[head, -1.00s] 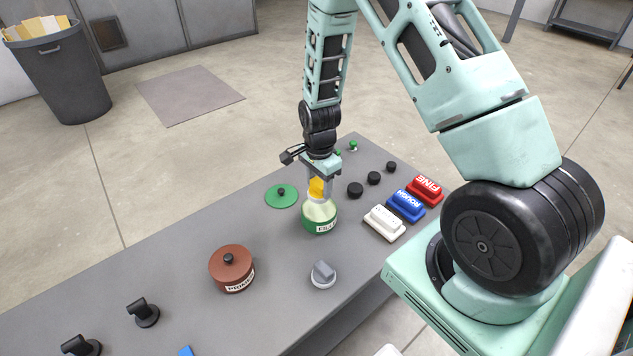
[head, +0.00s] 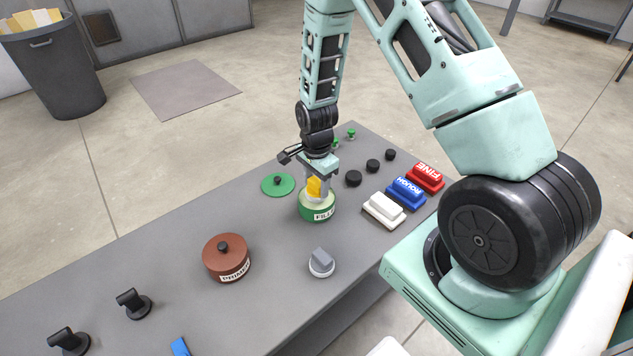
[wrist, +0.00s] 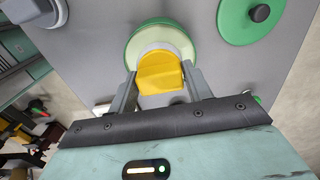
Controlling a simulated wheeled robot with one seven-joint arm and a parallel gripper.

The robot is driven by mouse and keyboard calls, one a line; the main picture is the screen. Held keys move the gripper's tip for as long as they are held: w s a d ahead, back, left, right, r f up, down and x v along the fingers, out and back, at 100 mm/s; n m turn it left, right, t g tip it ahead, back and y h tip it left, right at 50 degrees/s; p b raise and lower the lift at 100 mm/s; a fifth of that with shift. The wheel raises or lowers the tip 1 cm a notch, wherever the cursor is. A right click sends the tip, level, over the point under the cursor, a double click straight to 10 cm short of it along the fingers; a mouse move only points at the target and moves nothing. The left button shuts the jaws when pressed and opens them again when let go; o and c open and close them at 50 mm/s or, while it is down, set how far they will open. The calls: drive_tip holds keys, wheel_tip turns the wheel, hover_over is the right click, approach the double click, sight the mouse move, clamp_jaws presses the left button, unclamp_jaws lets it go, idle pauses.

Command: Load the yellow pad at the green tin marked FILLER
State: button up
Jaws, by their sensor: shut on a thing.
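The green tin marked FILLER (head: 318,215) stands open on the grey bench, pale filler showing inside. Its green lid (head: 278,185) lies flat to its left, with a black knob. My gripper (head: 315,194) is over the tin, shut on the yellow pad (head: 314,187). In the wrist view the yellow pad (wrist: 160,73) sits between both fingers, with a pale round base under it. The base is over the tin's mouth (wrist: 133,42). I cannot tell whether it touches the filler. The lid (wrist: 236,24) shows at the upper right there.
A red-brown tin marked PRIMER (head: 226,258) stands to the left, lidded. A grey-handled pad (head: 321,263) is in front. White (head: 383,210), blue (head: 405,193) and red (head: 425,177) blocks lie to the right. Black knobs (head: 354,179) stand behind them. Black handled pieces (head: 134,304) are front left.

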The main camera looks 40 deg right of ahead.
sight(314, 184)
drive_tip(key=shift+f+b, duration=0.3)
drive_tip(key=shift+f, duration=0.3)
idle(1.5)
drive_tip(key=shift+r, duration=0.1)
drive_tip(key=shift+r+p, duration=2.85)
drive_tip(key=shift+r, duration=0.7)
drive_tip(key=shift+f, duration=0.1)
drive_tip(key=n, duration=0.1)
drive_tip(key=a+n, duration=0.1)
drive_tip(key=shift+s+n, duration=0.2)
drive_tip(key=shift+n, duration=0.2)
drive_tip(key=a+n, duration=0.1)
drive_tip(key=n, duration=0.4)
drive_tip(key=s+a+n, duration=0.1)
drive_tip(key=a+n, duration=0.1)
drive_tip(key=n, duration=0.3)
drive_tip(key=s+a+n, duration=0.1)
drive_tip(key=a+n, duration=0.1)
drive_tip(key=n, duration=0.2)
drive_tip(key=shift+s+a+f+n, duration=0.1)
drive_tip(key=shift+s+f+n, duration=0.15)
drive_tip(key=shift+n, duration=0.15)
